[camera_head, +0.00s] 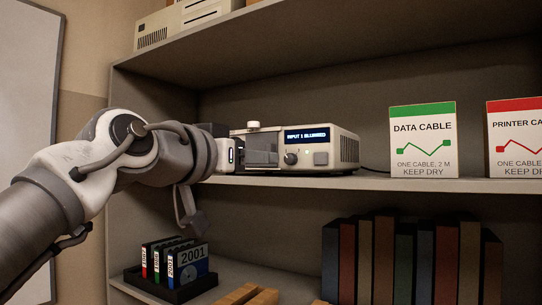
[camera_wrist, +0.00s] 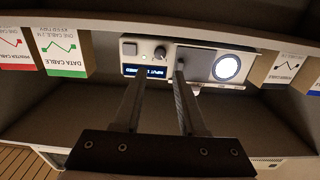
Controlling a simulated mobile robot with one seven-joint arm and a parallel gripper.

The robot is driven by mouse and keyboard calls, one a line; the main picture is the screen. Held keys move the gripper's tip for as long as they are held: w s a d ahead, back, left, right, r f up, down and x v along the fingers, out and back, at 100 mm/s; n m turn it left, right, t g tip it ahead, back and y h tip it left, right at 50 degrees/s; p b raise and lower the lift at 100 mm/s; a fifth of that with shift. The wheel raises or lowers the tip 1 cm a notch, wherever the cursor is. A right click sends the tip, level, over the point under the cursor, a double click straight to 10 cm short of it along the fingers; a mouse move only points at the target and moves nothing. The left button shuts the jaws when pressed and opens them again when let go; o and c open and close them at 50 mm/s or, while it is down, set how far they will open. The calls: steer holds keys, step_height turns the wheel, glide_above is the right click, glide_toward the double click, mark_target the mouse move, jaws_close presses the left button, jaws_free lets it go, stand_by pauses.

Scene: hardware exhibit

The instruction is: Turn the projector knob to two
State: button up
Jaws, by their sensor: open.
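The projector (camera_head: 346,151) is a pale box on the shelf. Its lit display (camera_head: 307,135) seems to read "INPUT 1 BLURRED". A dark round knob (camera_head: 290,158) sits on its front below the display, beside a square button (camera_head: 321,158). A pale knob (camera_head: 253,126) stands on top. My gripper (camera_head: 276,151) is at the projector's front left, open and empty. In the wrist view, which is upside down, the front knob (camera_wrist: 160,52) lies just beyond and between the fingertips (camera_wrist: 160,71). Contact cannot be told. The knob's marked position is too small to read.
The projector's lens (camera_wrist: 227,67) glows beside the fingers. A data cable box (camera_head: 423,140) and a printer cable box (camera_head: 518,140) stand at right on the shelf. Below are books (camera_head: 385,260) and a tray of labelled cases (camera_head: 180,290). The upper shelf (camera_head: 330,55) overhangs the projector.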

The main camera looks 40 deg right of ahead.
mark_target(289, 159)
steer(key=p+x, duration=0.1)
steer(key=x, duration=0.9)
steer(key=shift+p, duration=0.35)
jaws_close()
